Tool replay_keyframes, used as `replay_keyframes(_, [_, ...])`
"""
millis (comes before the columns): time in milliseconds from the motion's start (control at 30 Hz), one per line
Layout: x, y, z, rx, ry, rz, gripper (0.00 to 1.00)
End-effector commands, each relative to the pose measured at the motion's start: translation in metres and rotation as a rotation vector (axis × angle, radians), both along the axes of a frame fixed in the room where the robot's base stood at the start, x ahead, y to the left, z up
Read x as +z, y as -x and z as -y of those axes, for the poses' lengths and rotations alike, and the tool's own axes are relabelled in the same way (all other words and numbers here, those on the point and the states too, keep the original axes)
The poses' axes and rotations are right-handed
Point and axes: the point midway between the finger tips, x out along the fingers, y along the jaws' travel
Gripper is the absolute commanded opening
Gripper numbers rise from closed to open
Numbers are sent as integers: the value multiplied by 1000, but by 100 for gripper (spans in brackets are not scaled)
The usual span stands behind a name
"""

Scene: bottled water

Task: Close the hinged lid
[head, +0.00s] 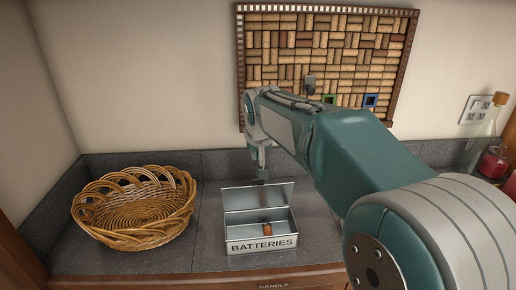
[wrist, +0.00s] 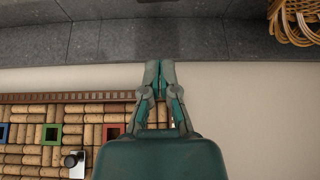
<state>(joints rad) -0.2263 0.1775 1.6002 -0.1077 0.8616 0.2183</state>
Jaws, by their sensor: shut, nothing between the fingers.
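A metal box (head: 262,243) labelled BATTERIES stands on the grey counter in the head view. Its hinged lid (head: 258,196) is open and stands up at the back of the box. A small orange-brown item (head: 267,229) is inside. My gripper (head: 260,181) points down at the lid's upper edge, near its middle; I cannot tell if it touches. In the wrist view my gripper (wrist: 159,66) is shut with its fingertips together and nothing between them. The box is not in the wrist view.
A wicker basket (head: 136,208) stands left of the box. A cork board (head: 322,50) hangs on the wall behind. Bottles (head: 484,140) stand at the right. The counter (head: 208,215) is clear between basket and box.

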Motion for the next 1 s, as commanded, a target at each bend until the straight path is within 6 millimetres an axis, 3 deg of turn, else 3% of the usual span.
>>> replay_keyframes(267, [-37,-19,-1,0,1,-2,0])
replay_keyframes(600, [-39,18,1,0,1,2,0])
replay_keyframes(1000, [-40,21,1,0,1,3,0])
